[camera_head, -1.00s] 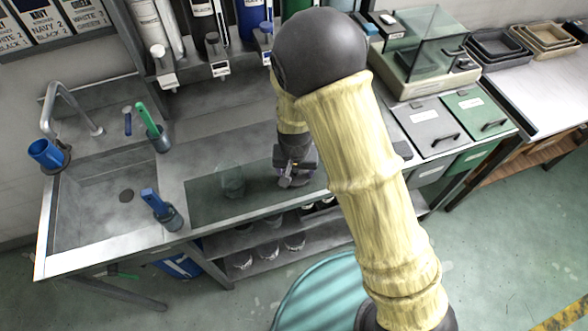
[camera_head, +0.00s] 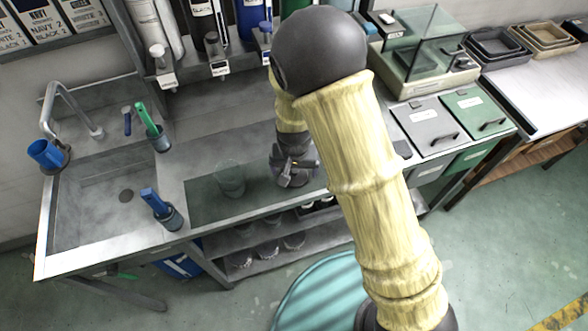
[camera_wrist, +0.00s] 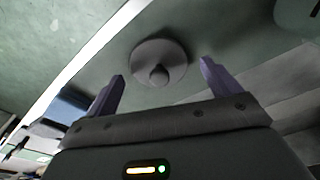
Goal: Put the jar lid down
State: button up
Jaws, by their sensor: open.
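The jar lid (camera_wrist: 146,66) is a grey round disc with a knob in its middle. In the wrist view it lies on the dark green mat (camera_wrist: 215,32), just beyond and between my fingertips. My gripper (camera_wrist: 161,72) is open, its two purple fingers apart on either side of the lid, and I see no contact. In the head view my gripper (camera_head: 293,172) is low over the right part of the mat (camera_head: 205,206); I cannot make out the lid there. A clear glass jar (camera_head: 230,178) stands on the mat to the left of my gripper.
A sink (camera_head: 95,205) is at the left, with a blue-handled brush in a holder (camera_head: 168,213) by its edge. Dispensers (camera_head: 216,58) line the back. Grey and green lidded bins (camera_head: 428,126) are at the right. The mat's front edge is near the bench edge.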

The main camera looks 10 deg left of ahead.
aim_at(294, 180)
notch_tip(294, 180, up, 11)
jog(key=s, duration=0.1)
jog(key=shift+s+d, duration=0.15)
jog(key=shift+r, duration=0.1)
dwell(0.7)
jog(key=s+d+r+m, duration=0.1)
jog(key=s+d+r, duration=0.1)
jog(key=d, duration=1)
jog(key=s+d+r+t, duration=0.1)
jog(key=s+d+r, duration=0.2)
jog(key=d, duration=1)
jog(key=shift+s+d+r+m, duration=0.2)
jog(key=shift+s+m, duration=0.15)
jog(key=shift+m, duration=0.05)
